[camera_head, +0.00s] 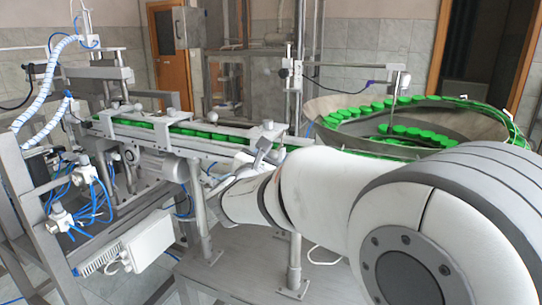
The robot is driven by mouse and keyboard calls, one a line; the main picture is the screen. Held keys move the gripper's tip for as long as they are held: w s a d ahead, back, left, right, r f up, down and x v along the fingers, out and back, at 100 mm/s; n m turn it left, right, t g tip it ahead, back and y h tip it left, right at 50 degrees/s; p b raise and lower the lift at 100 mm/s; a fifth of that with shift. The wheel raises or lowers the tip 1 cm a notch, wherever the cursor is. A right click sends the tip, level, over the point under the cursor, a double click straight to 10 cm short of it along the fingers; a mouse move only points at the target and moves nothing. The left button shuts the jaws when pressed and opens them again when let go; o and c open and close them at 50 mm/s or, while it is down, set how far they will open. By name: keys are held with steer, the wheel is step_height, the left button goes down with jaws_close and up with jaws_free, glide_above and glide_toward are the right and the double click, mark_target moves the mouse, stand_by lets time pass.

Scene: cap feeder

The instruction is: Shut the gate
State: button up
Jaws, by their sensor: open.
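My arm reaches in from the right, and its far end is beside the conveyor track (178,142). My gripper (263,152) shows only as a small grey shape at the track's right end. It is open, but its fingers are small and partly hidden by my arm. I see nothing held in it. I cannot clearly pick out the gate. A pale block with a round knob (268,125) stands on the track right by my gripper, and I cannot tell whether it is part of the gate or whether they touch.
Green caps (213,135) lie in a row along the track. A large metal bowl (455,123) with many green caps stands at the right behind my arm. A metal frame (22,190) with blue hoses is at the left. A grey table (250,275) with support posts is below.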

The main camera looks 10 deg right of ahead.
steer(key=shift+c, duration=0.4)
jaws_close()
